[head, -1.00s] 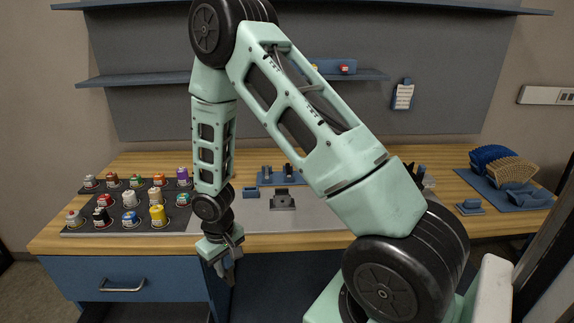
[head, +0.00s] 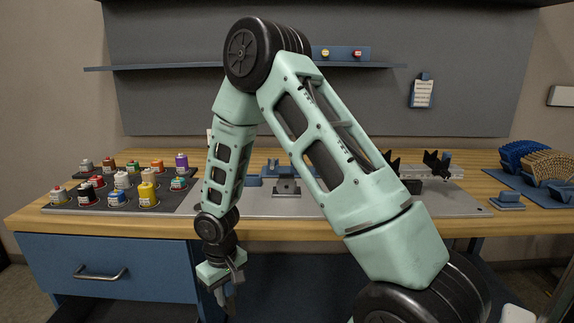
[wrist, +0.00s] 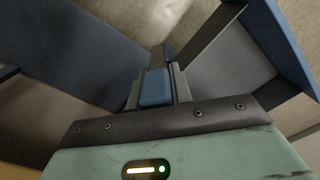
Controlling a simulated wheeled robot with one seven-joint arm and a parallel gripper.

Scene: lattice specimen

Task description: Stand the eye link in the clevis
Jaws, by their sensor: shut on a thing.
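My gripper (head: 229,296) hangs low in front of the bench, below the top's front edge in the head view. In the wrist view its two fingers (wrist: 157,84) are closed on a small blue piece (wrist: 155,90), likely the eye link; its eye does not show. In the head view the held piece is too dark and small to make out. A grey block with an upright part (head: 287,187), likely the clevis, stands on the grey plate at mid-bench, behind and right of my gripper. My arm partly covers the area around it.
Several coloured spools (head: 122,181) stand on a dark board at left. Blue fixtures (head: 268,170) sit behind the grey block. Black forked parts (head: 437,163) and blue racks (head: 527,155) are at right. A drawer front (head: 108,268) lies below the bench's left side.

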